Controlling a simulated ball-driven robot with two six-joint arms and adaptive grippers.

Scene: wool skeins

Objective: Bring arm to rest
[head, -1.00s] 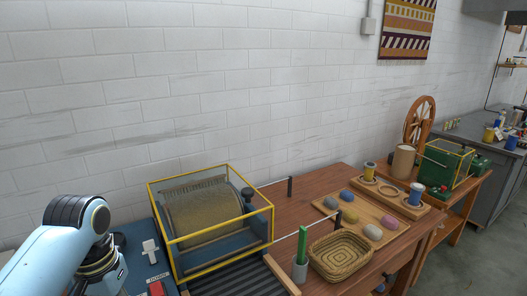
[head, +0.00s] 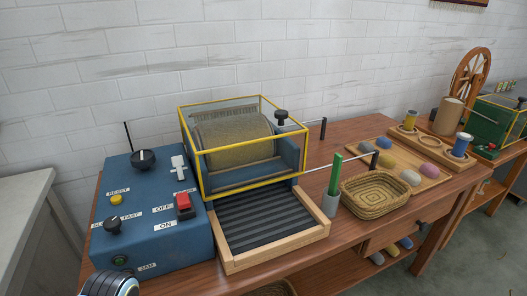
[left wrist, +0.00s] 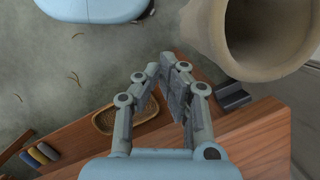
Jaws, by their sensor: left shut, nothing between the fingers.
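My left gripper (left wrist: 170,75) shows in the left wrist view with its fingers shut together and nothing between them. It is over the edge of the brown wooden bench, with the grey floor beyond. In the head view only a rounded dark and pale blue piece of my arm shows at the bottom left edge; the left gripper is out of that view. My right gripper is not in either view.
A blue control box (head: 150,215) and a yellow-framed drum machine (head: 240,150) stand on the wooden bench (head: 345,235). A wicker basket (head: 375,192) and a board of wool skeins (head: 430,168) lie to the right. A large beige round-mouthed vessel (left wrist: 215,25) is close to the gripper.

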